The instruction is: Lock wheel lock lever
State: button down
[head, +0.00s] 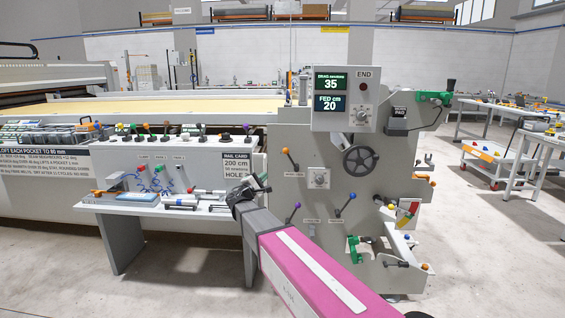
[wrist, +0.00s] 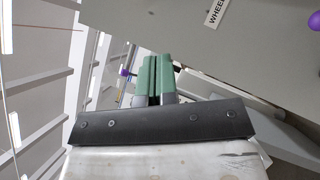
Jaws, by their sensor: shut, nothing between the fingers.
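My gripper (head: 262,186) is shut and empty, in front of the left edge of the machine's grey end panel in the head view. In the wrist view its green fingers (wrist: 153,78) lie together. A lever with a purple knob (head: 293,212) is on the panel, right of and a little below my gripper, apart from it. In the wrist view a purple knob (wrist: 315,21) is cut off at the right edge, near a label (wrist: 216,12) reading "WHEEL", the rest cut off. I cannot tell for certain which lever is the wheel lock. The handwheel (head: 360,161) is higher and to the right.
A lever with an orange knob (head: 290,156) is above, and one with a blue knob (head: 346,204) to the right. A small table (head: 112,206) with tools stands left of my gripper. Green clamps (head: 355,249) are low on the panel.

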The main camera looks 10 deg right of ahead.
aim_at(291, 159)
jog(key=shift+s+d+r+x, duration=0.2)
jog(key=shift+s+d+x, duration=0.1)
jog(key=shift+x, duration=1.85)
jog(key=shift+s+d+r+x, duration=0.15)
jog(key=shift+s+d+x, duration=0.2)
jog(key=shift+x, duration=1.8)
jog(key=shift+s+d+r+x, duration=0.2)
jog(key=shift+s+x, duration=0.1)
jog(key=shift+x, duration=1.85)
jog(key=shift+s+d+r+m+g, duration=0.1)
jog(key=shift+d+r+m+g, duration=0.25)
jog(key=shift+m+g, duration=0.25)
jog(key=shift+s+d+r+m+g+y, duration=0.3)
jog(key=shift+d+m+g+y, duration=0.35)
jog(key=shift+d+m, duration=0.65)
jog(key=shift+s+d+r+m+g+y, duration=0.15)
jog(key=shift+d+r+m+g+y, duration=0.35)
jog(key=shift+d+m, duration=0.75)
jog(key=shift+s+d+r+m+g+y, duration=0.2)
jog(key=shift+d+m+g+y, duration=0.55)
jog(key=shift+m, duration=0.9)
jog(key=shift+d, duration=0.2)
